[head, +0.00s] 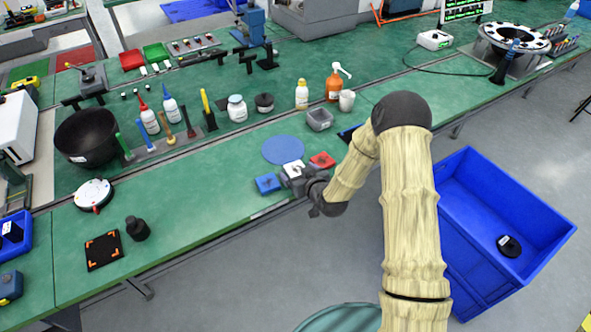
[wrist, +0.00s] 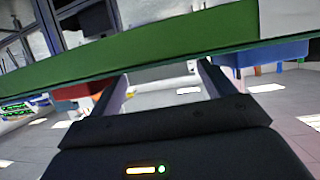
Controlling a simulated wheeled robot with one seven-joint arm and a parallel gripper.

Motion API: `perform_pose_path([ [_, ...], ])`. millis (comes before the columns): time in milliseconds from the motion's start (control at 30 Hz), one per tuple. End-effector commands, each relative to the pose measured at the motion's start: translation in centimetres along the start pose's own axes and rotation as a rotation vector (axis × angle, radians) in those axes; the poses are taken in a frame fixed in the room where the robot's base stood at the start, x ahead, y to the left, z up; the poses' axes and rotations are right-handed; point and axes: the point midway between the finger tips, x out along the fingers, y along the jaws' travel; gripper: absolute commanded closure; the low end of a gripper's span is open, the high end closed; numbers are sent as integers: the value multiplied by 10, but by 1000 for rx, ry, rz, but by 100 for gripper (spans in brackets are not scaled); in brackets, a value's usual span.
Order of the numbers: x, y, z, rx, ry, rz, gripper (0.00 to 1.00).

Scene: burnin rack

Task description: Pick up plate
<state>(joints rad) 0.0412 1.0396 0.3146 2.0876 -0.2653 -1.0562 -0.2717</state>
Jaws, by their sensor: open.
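A flat, round blue plate (head: 283,149) lies on the green bench near its front edge. My gripper (head: 293,172) is at the bench's front edge, just in front of the plate and apart from it, between a small blue tray (head: 267,184) and a small red tray (head: 322,160). In the wrist view, which looks upside down, my gripper (wrist: 163,76) has its two fingers spread with nothing seen between them but background. Their tips meet the green bench edge (wrist: 170,58) in the picture; whether they touch it I cannot tell. I cannot make out the plate in the wrist view.
Behind the plate stand a grey bin (head: 319,120), an orange bottle (head: 334,86) and a white cup (head: 347,101). A large blue crate (head: 505,215) stands on the floor at right.

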Motion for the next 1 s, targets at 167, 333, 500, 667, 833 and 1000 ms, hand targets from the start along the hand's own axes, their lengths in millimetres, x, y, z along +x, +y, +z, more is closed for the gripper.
perform_pose_path([
  [167,0,0,0,0,0,0,18],
  [333,0,0,0,0,1,0,18],
  [500,0,0,0,-1,1,0,34],
  [667,0,0,0,-1,1,0,65],
  [833,0,0,0,-1,1,0,66],
  [1000,-1,0,-3,-1,2,0,66],
])
